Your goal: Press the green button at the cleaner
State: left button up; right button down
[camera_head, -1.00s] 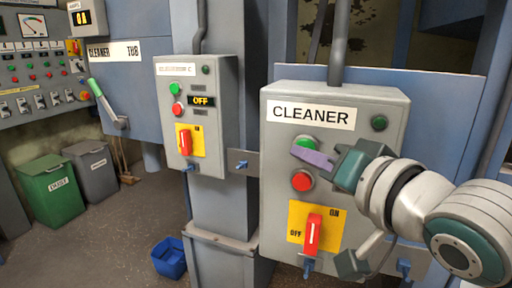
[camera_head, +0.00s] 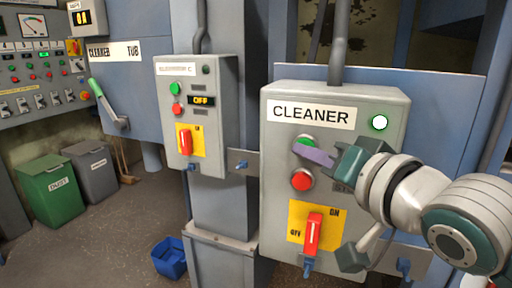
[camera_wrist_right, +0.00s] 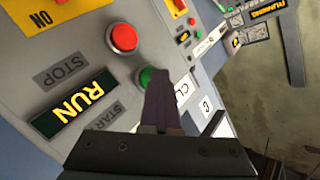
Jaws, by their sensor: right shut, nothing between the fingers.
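The grey cleaner box (camera_head: 390,115) stands at the right in the head view, with a CLEANER label. Its green button (camera_head: 304,140) is partly hidden by the purple fingertips of my right gripper (camera_head: 312,155). The gripper is shut and empty, its tips at the button. In the wrist view the green button (camera_wrist_right: 147,77) shows beside the fingertips (camera_wrist_right: 161,88); contact is hard to tell. A display there reads RUN (camera_wrist_right: 72,104). My left gripper is not in view.
Below the green button are a red button (camera_head: 302,180) and a red switch on a yellow plate (camera_head: 313,232). A second box (camera_head: 217,134) with an OFF display hangs to the left. Green (camera_head: 50,190) and grey bins and a blue bucket (camera_head: 169,258) stand on the floor.

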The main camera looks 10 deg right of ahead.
jog(key=shift+s+a+p, duration=0.45)
jog(key=shift+s+p, duration=0.15)
jog(key=shift+s, duration=0.1)
jog(key=shift+s, duration=0.1)
jog(key=s+a+p, duration=0.1)
jog(key=s, duration=0.1)
jog(key=s+a+p, duration=0.1)
jog(key=s, duration=0.1)
jog(key=shift+a, duration=0.4)
dwell(0.4)
